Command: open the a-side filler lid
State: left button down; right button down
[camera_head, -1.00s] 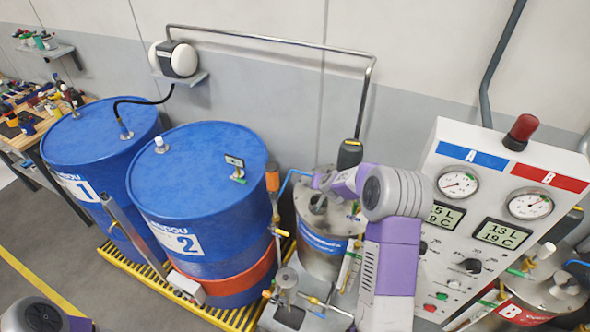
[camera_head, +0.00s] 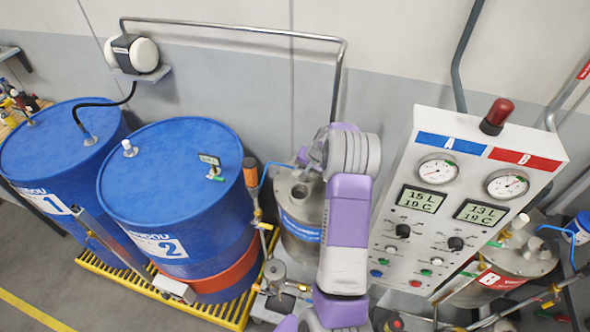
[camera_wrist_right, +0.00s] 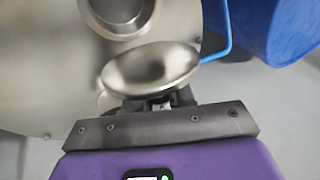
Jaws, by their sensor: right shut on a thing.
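The A-side tank (camera_head: 297,222) is a steel cylinder with a blue label, between drum 2 and the control panel. A round filler opening (camera_head: 300,192) shows in its top; in the right wrist view its neck (camera_wrist_right: 122,12) is seen at the top edge. The round steel filler lid (camera_wrist_right: 150,68) stands tilted beside the neck and off it, close in front of my right gripper. My right gripper (camera_wrist_right: 157,104) is shut on the lid's near edge or tab; the exact contact is partly hidden. In the head view my right arm hides most of the gripper. My left gripper is out of view.
Blue drum 2 (camera_head: 175,205) and drum 1 (camera_head: 62,150) stand on a yellow grate (camera_head: 120,280) at left. The control panel (camera_head: 440,230) with gauges and a red beacon (camera_head: 497,116) is close right of my arm. The B-side tank (camera_head: 520,258) is further right.

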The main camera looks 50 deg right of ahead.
dwell(0.3)
jog(key=c, duration=1)
grip_release()
jog(key=shift+r, duration=0.1)
jog(key=v, duration=0.7)
jog(key=shift+r+b, duration=0.15)
jog(key=shift+b, duration=0.2)
